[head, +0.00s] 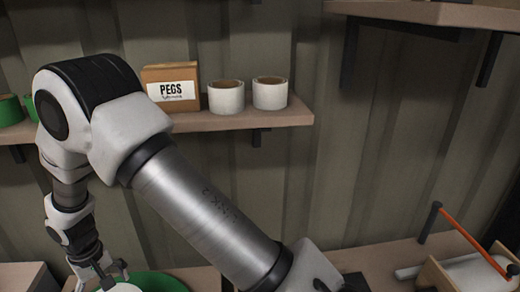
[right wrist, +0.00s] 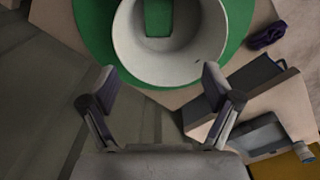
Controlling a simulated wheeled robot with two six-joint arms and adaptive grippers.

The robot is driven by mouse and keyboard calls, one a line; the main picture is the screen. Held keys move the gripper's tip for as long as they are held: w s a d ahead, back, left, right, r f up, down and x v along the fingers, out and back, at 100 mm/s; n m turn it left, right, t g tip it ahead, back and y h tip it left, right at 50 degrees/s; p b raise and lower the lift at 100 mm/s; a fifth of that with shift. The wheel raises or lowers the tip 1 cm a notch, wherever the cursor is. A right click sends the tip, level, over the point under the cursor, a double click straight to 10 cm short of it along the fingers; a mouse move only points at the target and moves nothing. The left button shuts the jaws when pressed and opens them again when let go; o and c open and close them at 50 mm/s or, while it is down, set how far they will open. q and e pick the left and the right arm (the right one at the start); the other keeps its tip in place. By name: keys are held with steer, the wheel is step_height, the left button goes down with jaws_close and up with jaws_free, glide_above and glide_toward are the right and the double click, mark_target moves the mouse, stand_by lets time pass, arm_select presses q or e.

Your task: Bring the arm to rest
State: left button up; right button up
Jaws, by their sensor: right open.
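My right arm comes in from the bottom right of the head view, bends at the upper left and reaches down to the bench. My right gripper (head: 107,275) is low at the left, close to a green disc (head: 165,283) with a white round piece on it. In the right wrist view the gripper (right wrist: 162,88) is open with nothing between its fingers. Ahead of it are the green disc (right wrist: 95,30) and the white round piece (right wrist: 128,45), with green showing in its middle. My left gripper is not in view.
A wall shelf (head: 290,117) holds a PEGS box (head: 171,88), two white rolls (head: 226,97) and green rolls (head: 10,110). An orange-handled wooden caddy (head: 470,270) stands at bottom right. In the wrist view, a purple item (right wrist: 268,36) and dark boxes (right wrist: 255,75) lie right.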

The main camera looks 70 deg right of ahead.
step_height(320, 180, up, 4)
steer(key=shift+r, duration=0.15)
stand_by(0.6)
